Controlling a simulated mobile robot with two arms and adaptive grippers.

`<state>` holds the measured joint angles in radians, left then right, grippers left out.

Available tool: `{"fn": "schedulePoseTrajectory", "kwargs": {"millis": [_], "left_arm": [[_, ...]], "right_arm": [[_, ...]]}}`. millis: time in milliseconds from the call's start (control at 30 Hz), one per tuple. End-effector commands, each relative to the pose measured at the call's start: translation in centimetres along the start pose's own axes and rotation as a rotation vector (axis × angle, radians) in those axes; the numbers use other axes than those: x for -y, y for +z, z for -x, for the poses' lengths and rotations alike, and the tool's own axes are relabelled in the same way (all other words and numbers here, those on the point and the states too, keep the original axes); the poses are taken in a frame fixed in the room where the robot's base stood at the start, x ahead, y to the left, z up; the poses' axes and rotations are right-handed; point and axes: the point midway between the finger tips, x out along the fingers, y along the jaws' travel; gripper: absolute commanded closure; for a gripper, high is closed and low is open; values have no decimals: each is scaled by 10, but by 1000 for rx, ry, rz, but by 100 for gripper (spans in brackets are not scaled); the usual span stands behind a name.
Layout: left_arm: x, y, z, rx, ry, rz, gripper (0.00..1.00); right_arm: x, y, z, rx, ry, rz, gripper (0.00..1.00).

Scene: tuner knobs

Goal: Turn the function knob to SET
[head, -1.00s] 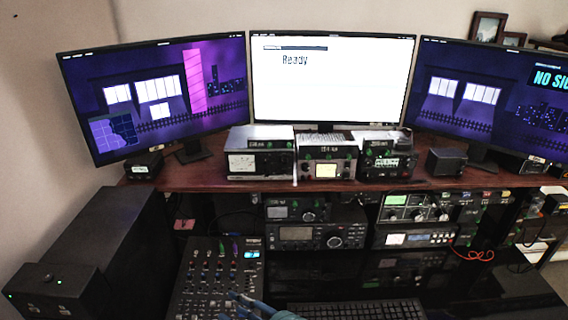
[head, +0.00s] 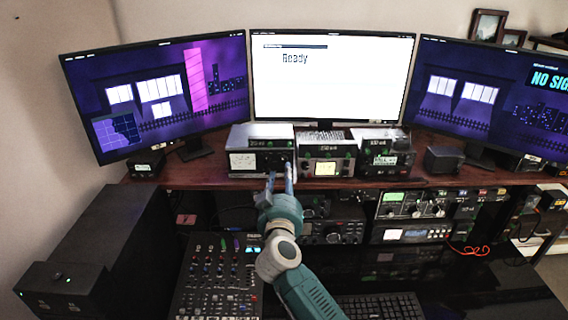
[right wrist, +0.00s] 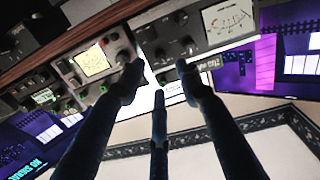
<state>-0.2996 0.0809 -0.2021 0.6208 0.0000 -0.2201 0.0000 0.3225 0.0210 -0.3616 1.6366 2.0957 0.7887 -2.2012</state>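Three tuner boxes stand side by side on the wooden shelf: a left one with a white meter (head: 242,160), a silver middle one with a yellowish meter (head: 325,168), and a dark right one (head: 385,160). My right gripper (head: 279,173) is raised in front of the left tuner's right half, fingers spread and empty. In the right wrist view its three dark blue fingers (right wrist: 158,75) point at that panel, whose small dark knobs (right wrist: 187,43) sit near the fingertips. I cannot tell whether they touch. Labels are too small to read, so the function knob cannot be singled out. My left gripper is out of view.
Three monitors stand behind the tuners; the middle monitor (head: 330,85) reads "Ready". More radios (head: 405,205) fill the space under the wooden shelf (head: 215,180). A mixer (head: 215,275) and a keyboard (head: 380,307) lie below, and a black box (head: 100,240) stands at left.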

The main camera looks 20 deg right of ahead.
Motion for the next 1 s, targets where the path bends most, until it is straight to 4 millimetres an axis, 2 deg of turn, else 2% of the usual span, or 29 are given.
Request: {"fn": "schedulePoseTrajectory", "kwargs": {"millis": [100, 300, 500, 767, 933, 1000], "left_arm": [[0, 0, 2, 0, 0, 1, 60], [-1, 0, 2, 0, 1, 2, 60], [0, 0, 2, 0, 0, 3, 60], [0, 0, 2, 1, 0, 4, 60], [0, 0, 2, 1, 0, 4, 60], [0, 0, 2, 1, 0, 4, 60]], "right_arm": [[0, -2, -25, -1, 1, 0, 65], [0, -1, -56, -2, 1, -1, 65], [0, 0, -69, -2, -1, -1, 65], [0, 0, -70, -2, -1, -2, 65], [0, 0, -70, -2, -1, -2, 97], [0, -1, -70, -2, -1, -2, 100]]}}
